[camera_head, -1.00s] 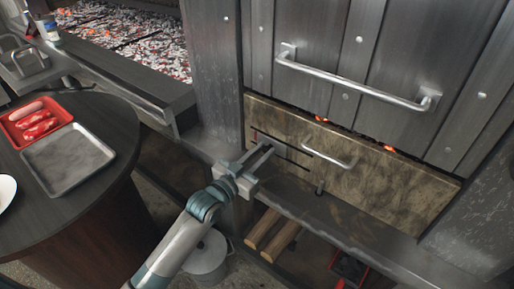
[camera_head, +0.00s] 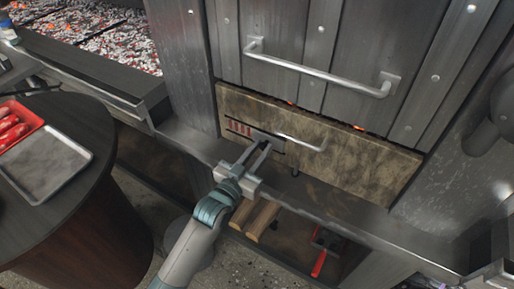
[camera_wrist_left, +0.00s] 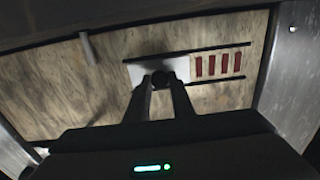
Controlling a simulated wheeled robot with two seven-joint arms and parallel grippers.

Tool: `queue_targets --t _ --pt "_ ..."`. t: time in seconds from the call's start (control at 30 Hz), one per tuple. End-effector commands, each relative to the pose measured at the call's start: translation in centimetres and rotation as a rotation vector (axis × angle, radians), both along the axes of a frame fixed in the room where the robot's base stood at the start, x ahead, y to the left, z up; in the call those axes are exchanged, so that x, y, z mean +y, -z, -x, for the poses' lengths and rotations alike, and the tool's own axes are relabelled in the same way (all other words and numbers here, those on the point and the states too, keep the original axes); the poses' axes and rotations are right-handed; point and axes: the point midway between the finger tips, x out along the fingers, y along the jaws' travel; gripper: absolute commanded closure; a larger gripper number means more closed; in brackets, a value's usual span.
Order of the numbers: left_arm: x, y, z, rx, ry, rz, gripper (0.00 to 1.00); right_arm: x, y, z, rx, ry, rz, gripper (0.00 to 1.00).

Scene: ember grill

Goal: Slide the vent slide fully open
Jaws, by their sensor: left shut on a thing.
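The vent slide (camera_wrist_left: 137,73) is a small pale metal plate with a dark knob, set between two black rails on the mottled panel. Its knob sits between the fingertips of my left gripper (camera_wrist_left: 163,82), which is shut on it in the left wrist view. In the head view my left gripper (camera_head: 260,148) reaches the panel (camera_head: 345,165) from the front and partly hides the slide. Several red vent slots (camera_head: 240,128) show uncovered to the left of the slide; they also show in the left wrist view (camera_wrist_left: 220,65). My right gripper is not seen clearly.
A thin bar handle (camera_head: 308,143) sticks out of the panel just right of the slide. A larger handle (camera_head: 320,72) is on the metal door above. A ledge (camera_head: 320,205) runs below the panel. A round table (camera_head: 75,215) with trays stands at left.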

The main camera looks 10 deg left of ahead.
Motion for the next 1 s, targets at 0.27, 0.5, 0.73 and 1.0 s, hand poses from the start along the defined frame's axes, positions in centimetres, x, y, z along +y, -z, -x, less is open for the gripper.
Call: queue_targets --t 0.27,0.5,0.73,1.0 --pt "-0.3 0.1 0.1 0.003 0.005 0.003 0.61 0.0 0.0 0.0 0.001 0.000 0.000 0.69" --pt "-0.2 0.1 0.2 0.002 0.004 0.002 0.61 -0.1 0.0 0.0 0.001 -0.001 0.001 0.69" --pt "0.4 0.2 1.7 0.003 0.003 0.001 0.61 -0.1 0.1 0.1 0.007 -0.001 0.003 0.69" --pt "1.9 0.2 5.9 0.004 0.004 0.001 0.61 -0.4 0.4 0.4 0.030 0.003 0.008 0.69"
